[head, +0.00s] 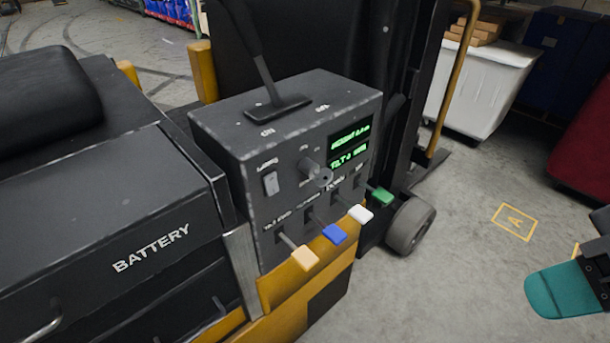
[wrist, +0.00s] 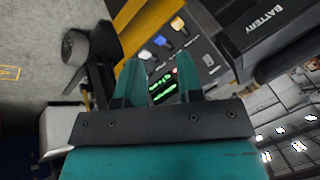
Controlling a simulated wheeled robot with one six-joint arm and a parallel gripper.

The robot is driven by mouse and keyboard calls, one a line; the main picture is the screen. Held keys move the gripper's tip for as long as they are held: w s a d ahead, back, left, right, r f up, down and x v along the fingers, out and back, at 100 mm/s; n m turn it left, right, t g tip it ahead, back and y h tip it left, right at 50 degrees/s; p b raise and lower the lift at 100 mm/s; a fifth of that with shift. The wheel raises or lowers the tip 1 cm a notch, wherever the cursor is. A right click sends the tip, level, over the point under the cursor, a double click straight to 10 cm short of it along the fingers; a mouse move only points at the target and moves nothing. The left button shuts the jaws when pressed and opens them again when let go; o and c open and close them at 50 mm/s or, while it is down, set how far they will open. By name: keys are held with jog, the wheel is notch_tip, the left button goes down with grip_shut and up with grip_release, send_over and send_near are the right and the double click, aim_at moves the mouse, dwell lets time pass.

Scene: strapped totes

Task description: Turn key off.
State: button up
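In the wrist view the display (wrist: 163,84) shows between the fingers, and I cannot make out the key, which may be behind the right finger.
Levers with tan (head: 305,258), blue (head: 334,234), white (head: 360,214) and green (head: 382,197) tips stick out below the key. A lights switch (head: 270,183) is left of it. The battery cover (head: 150,250) is further left.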

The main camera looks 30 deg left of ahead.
jog(key=w+a+f+t+y+b, duration=0.1)
jog(key=w+a+f+y+b, duration=0.45)
jog(key=a+f+b, duration=0.5)
jog(key=m+t+y+b, duration=0.6)
jog(key=b, duration=0.2)
send_near(329, 181)
jog(key=shift+h, duration=0.25)
jog(key=p+x, duration=0.3)
jog(key=x, duration=0.2)
jog(key=p+x, duration=0.3)
jog(key=x, duration=0.2)
jog(key=shift+r+p, duration=0.2)
jog(key=shift+p, duration=0.15)
jog(key=shift+w+a+f, duration=0.1)
jog(key=shift+w+a, duration=0.15)
jog(key=shift+a, duration=0.3)
grip_shut()
